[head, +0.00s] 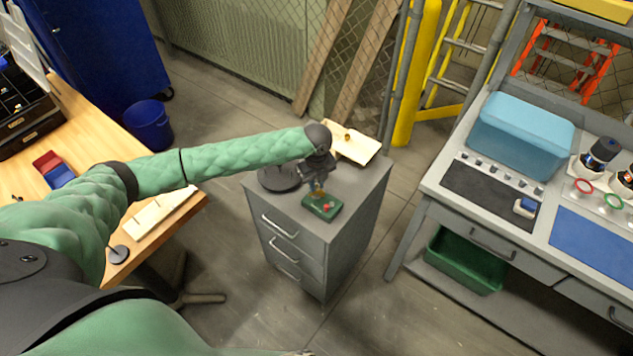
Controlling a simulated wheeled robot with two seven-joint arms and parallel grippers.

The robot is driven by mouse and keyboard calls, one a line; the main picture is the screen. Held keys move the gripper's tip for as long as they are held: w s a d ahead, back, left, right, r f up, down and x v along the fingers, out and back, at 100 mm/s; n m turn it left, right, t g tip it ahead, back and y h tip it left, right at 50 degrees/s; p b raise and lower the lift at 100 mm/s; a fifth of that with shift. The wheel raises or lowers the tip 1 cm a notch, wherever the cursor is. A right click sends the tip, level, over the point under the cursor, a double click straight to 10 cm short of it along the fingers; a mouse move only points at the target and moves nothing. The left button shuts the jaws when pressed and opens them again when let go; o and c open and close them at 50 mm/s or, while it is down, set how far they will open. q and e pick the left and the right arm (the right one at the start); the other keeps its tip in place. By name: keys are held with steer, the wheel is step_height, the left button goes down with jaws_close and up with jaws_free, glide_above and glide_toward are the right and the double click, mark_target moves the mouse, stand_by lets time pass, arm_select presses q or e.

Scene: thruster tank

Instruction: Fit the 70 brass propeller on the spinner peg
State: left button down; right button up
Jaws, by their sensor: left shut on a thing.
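My left gripper (317,187) points down over the grey drawer cabinet. It is shut on a small brass-coloured piece (319,194), which looks like the brass propeller; its number is too small to read. Just below is a green box (321,208) with a red button, which looks like the spinner unit. Its peg is hidden by the gripper and the brass piece. I cannot tell whether the piece touches the peg. Another small brass-coloured part (347,137) stands on a pale wooden board (358,149) behind the gripper. My right gripper is out of view.
A dark round disc (279,178) lies on the cabinet top (356,190), left of the gripper. A wooden table (190,207) is at left. A grey workbench (436,184) with a blue bin (520,135) is at right. Floor lies between them.

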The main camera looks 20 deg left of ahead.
arm_select(q)
steer(key=shift+f, duration=0.45)
steer(key=shift+f, duration=0.35)
stand_by(0.5)
steer(key=c, duration=1.2)
jaws_free()
